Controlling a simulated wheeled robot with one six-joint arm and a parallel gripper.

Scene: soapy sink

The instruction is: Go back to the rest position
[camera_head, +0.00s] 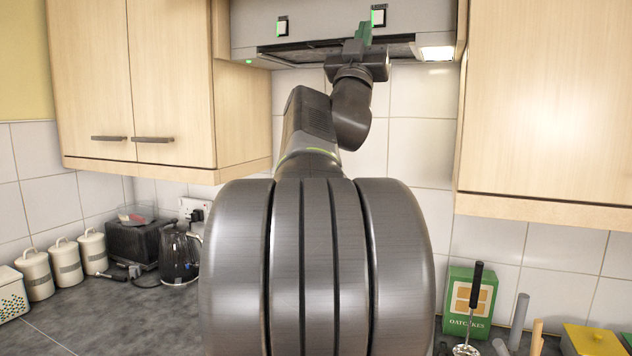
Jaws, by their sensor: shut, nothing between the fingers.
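My arm stretches up and away from me to the extractor hood (420,20). My gripper (360,34) is in front of the hood's lower front, with its green fingers pointing up. The fingers are shut with nothing between them. The fingertips are just left of and below a right-hand switch (379,18) on the hood. I cannot tell whether they touch the hood. A second switch (283,28) is on the hood's left. A lit lamp (436,53) shows under the hood's right side, and a small green light (249,61) glows at its left.
Wall cupboards hang left (150,80) and right (550,100) of the arm. A dark kettle (179,257), a black toaster (133,243) and white canisters (66,262) stand on the left worktop (110,325). A green oatcakes box (470,300) and utensils stand at lower right. My arm hides the middle.

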